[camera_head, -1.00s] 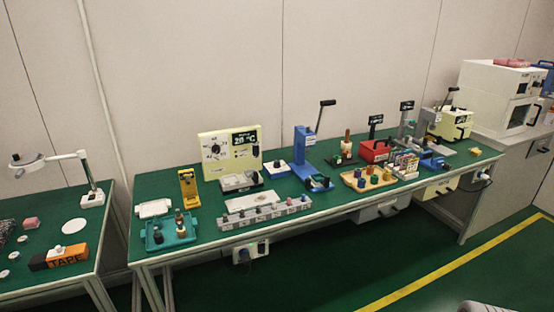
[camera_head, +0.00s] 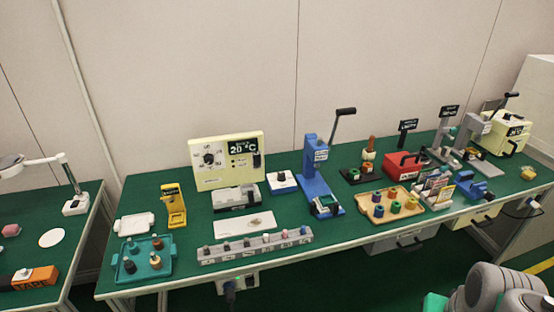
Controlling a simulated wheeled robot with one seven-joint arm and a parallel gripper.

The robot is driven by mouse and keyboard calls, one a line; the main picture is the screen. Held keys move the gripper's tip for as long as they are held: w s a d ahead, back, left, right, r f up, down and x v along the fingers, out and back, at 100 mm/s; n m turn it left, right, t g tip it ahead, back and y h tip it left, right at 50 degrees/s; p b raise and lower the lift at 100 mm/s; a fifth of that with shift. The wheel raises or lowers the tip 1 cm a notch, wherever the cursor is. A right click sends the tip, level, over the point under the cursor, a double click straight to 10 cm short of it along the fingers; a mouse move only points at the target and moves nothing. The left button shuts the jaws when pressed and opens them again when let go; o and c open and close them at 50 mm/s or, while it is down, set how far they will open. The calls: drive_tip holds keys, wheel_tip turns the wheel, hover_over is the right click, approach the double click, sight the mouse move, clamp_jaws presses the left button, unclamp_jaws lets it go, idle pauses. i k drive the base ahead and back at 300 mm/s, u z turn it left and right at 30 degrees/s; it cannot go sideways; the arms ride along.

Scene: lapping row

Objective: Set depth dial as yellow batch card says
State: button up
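A cream panel (camera_head: 217,182) stands at the back left of the green bench. It carries a round dial (camera_head: 209,159) with a dark knob and numbers around it, and a dark display (camera_head: 244,147) reading 20 °C. I cannot tell whether this is the depth dial; its pointer setting is too small to read. Several small upright cards (camera_head: 436,186) stand in a holder at the right of the bench. Their writing is unreadable, and I cannot pick out a yellow batch card for sure. Grey rounded links of my arm show at the lower right; my gripper is not seen.
A blue lever press (camera_head: 316,180) stands mid-bench. Around it are a yellow stand (camera_head: 173,205), a teal tray (camera_head: 143,262), a grey numbered strip (camera_head: 254,247), a wooden tray (camera_head: 372,212) of coloured pieces and a red box (camera_head: 403,165). A side table with a lamp stands left.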

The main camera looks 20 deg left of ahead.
sight(282, 178)
drive_tip(key=u, duration=0.65)
drive_tip(key=i, duration=1.3)
drive_tip(key=u, duration=0.95)
drive_tip(key=i, duration=0.2)
drive_tip(key=u, duration=0.1)
